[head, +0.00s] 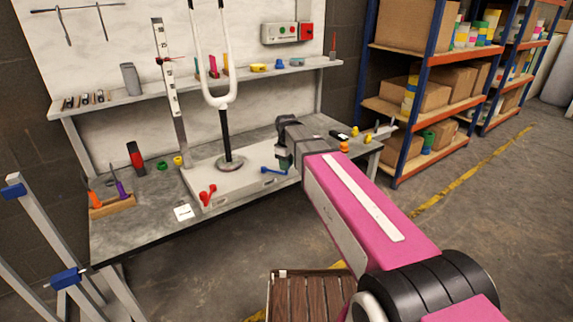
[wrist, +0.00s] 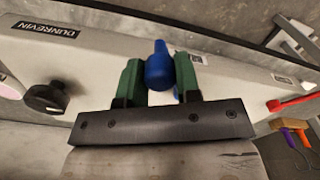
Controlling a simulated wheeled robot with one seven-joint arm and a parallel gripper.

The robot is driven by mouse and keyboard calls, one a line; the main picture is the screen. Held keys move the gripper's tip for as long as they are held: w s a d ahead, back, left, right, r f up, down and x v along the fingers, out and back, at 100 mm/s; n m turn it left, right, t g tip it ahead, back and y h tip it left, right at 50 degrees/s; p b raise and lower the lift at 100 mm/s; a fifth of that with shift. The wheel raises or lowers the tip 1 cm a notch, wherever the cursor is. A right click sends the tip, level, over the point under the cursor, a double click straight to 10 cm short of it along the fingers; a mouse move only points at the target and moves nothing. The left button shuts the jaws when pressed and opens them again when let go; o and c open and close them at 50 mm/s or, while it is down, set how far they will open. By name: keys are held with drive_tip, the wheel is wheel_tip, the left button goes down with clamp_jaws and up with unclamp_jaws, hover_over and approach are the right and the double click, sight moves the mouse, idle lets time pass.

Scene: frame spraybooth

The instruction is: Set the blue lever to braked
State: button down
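The blue lever (head: 270,170) is on the front face of the white stand base (head: 232,183), toward its right end. In the wrist view the rounded blue lever end (wrist: 159,66) shows between my two green fingers, with narrow gaps beside it. My gripper (head: 284,160) is open around or just short of the lever; I cannot tell how deep the lever sits between the fingers. The lever's lower part is partly hidden by the gripper. I cannot read a braked marking.
A red lever (head: 207,194) is on the left of the same base, also in the wrist view (wrist: 295,102). A black knob (wrist: 45,98) sits near a DUNREVIN label. A white fork (head: 220,98) stands on the base. A wooden stool (head: 308,297) stands below the bench.

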drive_tip(key=s+a+m, duration=0.6)
drive_tip(key=a+m, duration=0.4)
drive_tip(key=m, duration=0.4)
drive_tip(key=shift+s, duration=0.4)
drive_tip(key=shift+a, duration=0.1)
idle(0.5)
drive_tip(key=c, duration=0.8)
unclamp_jaws()
wheel_tip(320, 180, up, 11)
drive_tip(key=shift+f, duration=0.15)
